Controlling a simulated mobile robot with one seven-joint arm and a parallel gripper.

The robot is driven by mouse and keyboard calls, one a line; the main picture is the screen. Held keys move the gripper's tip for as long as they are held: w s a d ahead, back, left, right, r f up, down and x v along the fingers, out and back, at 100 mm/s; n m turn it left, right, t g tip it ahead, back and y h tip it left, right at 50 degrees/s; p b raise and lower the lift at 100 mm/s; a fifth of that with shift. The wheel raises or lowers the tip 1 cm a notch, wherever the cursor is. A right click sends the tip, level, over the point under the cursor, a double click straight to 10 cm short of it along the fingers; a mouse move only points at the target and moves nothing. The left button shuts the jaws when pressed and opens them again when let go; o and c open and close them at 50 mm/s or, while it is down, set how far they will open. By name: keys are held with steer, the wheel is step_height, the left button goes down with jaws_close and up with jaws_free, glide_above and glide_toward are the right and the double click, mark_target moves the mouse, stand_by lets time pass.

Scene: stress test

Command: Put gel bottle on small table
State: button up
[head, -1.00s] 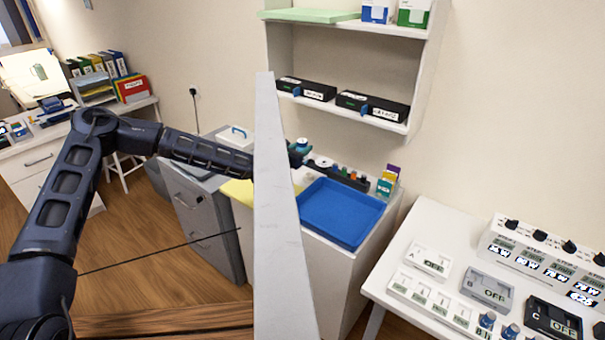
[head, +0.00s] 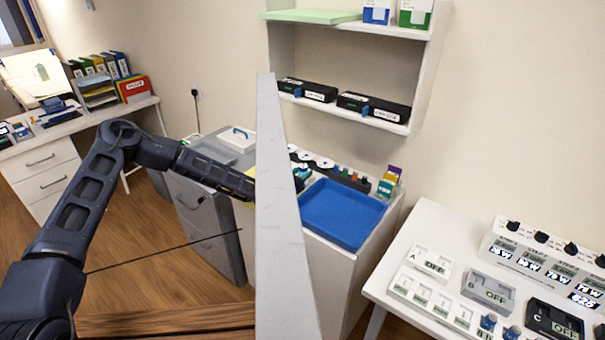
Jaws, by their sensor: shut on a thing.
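My arm reaches from the left, and its forearm passes behind a tall grey panel. Only a small dark part of my gripper (head: 299,184) shows past the panel's right edge, over the left side of the blue tray. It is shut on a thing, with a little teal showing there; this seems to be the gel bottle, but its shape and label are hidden. A white table (head: 436,222) stands at the right, with switch boxes and control units on it. I cannot tell whether this is the small table.
The grey panel (head: 285,230) blocks the middle of the view. The blue tray (head: 345,213) lies empty on a white cabinet, with a rack of small items (head: 340,176) behind it. A wall shelf (head: 330,115) hangs above. A grey drawer cabinet (head: 205,215) stands left of the panel.

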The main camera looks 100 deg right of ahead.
steer(key=shift+f, duration=0.15)
steer(key=o, duration=1.1)
steer(key=shift+r, duration=0.2)
steer(key=v, duration=1.2)
